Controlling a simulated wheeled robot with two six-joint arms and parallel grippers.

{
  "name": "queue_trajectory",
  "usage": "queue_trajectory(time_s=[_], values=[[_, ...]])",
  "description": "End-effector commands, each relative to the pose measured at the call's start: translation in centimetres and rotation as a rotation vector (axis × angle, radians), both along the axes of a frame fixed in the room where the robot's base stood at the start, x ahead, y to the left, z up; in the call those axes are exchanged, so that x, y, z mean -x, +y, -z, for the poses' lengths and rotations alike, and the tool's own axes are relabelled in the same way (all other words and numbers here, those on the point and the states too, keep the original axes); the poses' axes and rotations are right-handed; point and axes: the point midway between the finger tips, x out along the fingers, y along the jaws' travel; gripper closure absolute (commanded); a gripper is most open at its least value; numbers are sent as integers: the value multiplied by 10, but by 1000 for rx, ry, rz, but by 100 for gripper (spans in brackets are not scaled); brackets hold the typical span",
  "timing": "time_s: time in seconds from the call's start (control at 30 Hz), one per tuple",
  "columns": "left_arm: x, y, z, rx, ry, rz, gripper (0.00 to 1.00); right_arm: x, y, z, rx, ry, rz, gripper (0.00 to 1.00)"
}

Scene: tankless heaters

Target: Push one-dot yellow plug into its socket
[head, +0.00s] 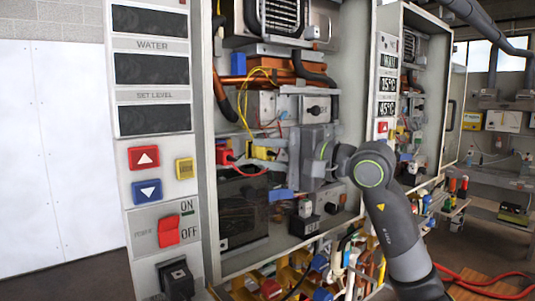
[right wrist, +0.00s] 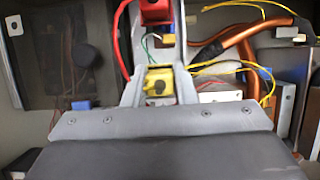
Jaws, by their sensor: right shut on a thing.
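The yellow plug (head: 262,152) shows in the head view in front of the open heater cabinet. It also shows in the right wrist view (right wrist: 158,78), between the fingers, with a dark mark on its face. My right gripper (head: 256,154) reaches in from the right and is shut on the yellow plug; its fingers also show in the right wrist view (right wrist: 157,62). The plug's dots cannot be read clearly. The yellow plug's socket cannot be made out, and I cannot tell whether the plug touches it. My left gripper is not in view.
A red plug (head: 224,155) with a red cable sits left of the gripper and shows beyond the fingers in the wrist view (right wrist: 155,12). Copper pipes (head: 275,78) and yellow wires (head: 262,72) lie above. A dark transparent box (head: 242,210) is below.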

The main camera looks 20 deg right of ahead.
Motion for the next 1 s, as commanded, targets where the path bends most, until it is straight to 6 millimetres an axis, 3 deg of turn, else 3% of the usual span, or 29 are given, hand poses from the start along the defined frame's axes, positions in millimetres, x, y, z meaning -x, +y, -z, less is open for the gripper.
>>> queue_trajectory(time_s=[0.5,0.53,0.7,1.0], values=[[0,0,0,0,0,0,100,-9,4,0,-1,0,-1,95],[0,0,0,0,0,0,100,-10,4,0,-1,0,-1,74],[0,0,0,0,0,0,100,-9,3,0,-1,-1,0,52],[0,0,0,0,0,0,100,-9,3,0,-1,-1,0,50]])
